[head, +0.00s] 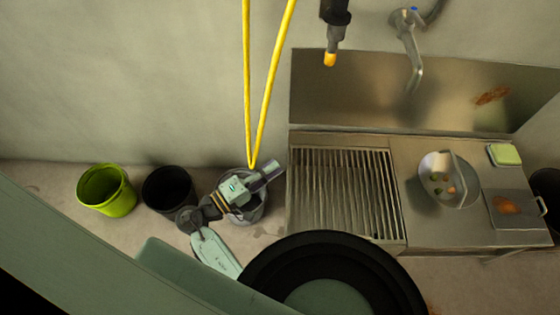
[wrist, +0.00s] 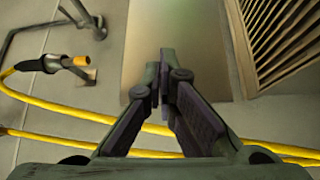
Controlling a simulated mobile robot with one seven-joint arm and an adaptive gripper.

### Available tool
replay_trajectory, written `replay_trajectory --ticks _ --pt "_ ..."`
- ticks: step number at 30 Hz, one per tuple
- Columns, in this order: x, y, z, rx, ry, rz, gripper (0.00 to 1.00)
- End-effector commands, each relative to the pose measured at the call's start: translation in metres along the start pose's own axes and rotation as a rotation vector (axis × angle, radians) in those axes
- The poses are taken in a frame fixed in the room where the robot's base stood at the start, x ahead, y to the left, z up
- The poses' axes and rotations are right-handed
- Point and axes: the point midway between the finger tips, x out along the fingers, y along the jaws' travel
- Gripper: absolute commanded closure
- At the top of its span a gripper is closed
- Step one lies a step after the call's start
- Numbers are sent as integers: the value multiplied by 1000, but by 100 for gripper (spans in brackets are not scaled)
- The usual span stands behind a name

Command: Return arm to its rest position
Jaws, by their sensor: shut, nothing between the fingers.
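My gripper (head: 274,168) is at the end of my arm, left of the sink unit in the head view. It is above a grey bucket (head: 262,210), which my arm partly hides. In the wrist view my gripper (wrist: 163,78) has its fingertips together with nothing between them. A yellow hose (head: 247,80) hangs in a loop whose lower end is beside my gripper in the head view; I cannot tell whether they touch. The hose (wrist: 60,112) also runs behind the fingers in the wrist view.
A steel sink unit (head: 400,235) with a ribbed drainboard (head: 340,190) stands right of my gripper. A bowl (head: 436,190) and a green sponge (head: 504,154) are on it. A green bucket (head: 107,190) and a black bucket (head: 168,188) stand left. A dark nozzle (head: 334,20) hangs above.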

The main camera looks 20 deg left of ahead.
Motion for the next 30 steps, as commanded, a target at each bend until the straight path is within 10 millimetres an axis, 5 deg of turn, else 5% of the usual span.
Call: replay_trajectory --ticks 6,12,24,28,30 --pt "-48 0 -1 2 4 0 100" --pt "-75 0 -1 2 2 0 100" --pt "-83 0 0 1 -1 0 100" --pt "-69 5 -35 56 68 -84 100" --pt "-58 13 -73 124 154 -173 100"
